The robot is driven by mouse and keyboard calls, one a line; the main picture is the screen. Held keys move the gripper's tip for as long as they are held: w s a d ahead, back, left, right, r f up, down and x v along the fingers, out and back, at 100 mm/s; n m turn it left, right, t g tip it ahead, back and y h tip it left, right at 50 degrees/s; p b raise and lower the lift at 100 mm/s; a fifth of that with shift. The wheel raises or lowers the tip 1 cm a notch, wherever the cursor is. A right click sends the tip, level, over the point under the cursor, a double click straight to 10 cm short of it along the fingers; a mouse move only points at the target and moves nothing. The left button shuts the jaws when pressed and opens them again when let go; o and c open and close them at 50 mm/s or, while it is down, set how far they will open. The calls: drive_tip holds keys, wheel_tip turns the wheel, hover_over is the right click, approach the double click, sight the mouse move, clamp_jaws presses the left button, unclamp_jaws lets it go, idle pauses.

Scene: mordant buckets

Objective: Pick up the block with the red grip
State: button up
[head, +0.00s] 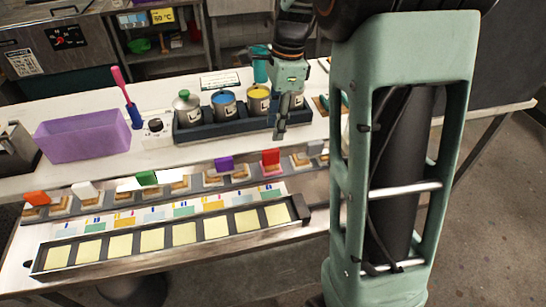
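The block with the red grip (271,157) sits in the rack (240,173) on the table, in the right half of a row of blocks. My gripper (280,133) points down behind it and slightly to its right, in front of the dark tray of buckets. It looks apart from the block. The fingers overlap from this angle, so I cannot tell whether they are open or shut. Nothing is visible between them.
Beside it in the row are blocks with purple (224,163), green (147,177) and orange (37,198) grips, and white or grey ones. A purple bin (82,138) is at left; yellow pads (183,234) line the front.

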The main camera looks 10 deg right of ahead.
sight(271, 150)
drive_tip(key=f, duration=0.3)
drive_tip(key=a+f, duration=0.1)
drive_tip(key=f, duration=0.6)
drive_tip(key=shift+a, duration=0.2)
clamp_jaws()
drive_tip(key=shift+r, duration=0.1)
